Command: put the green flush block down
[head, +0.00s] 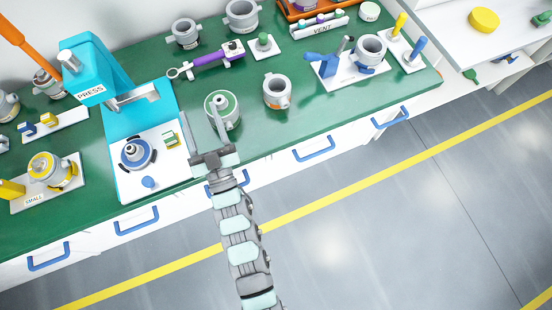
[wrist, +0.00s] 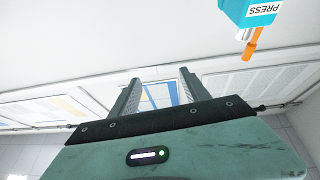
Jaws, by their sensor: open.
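My gripper (head: 214,130) is over the front edge of the green bench, right of the press base, with its fingers toward the back. In the wrist view my gripper (wrist: 160,78) is open, with nothing between its fingers. A small green block (head: 263,42) sits on a white square plate at the back of the bench. A small green and yellow block (head: 171,138) stands on the press base. I cannot tell which of these, if either, is the green flush block. A grey, green-topped housing (head: 223,108) stands close beside the fingers; contact cannot be judged.
The turquoise press (head: 92,62) stands at the left, also in the wrist view (wrist: 249,12). A grey and blue round part (head: 137,153) is on its base. A grey ring with orange (head: 277,92) stands to the right. The front right of the bench (head: 325,120) is clear.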

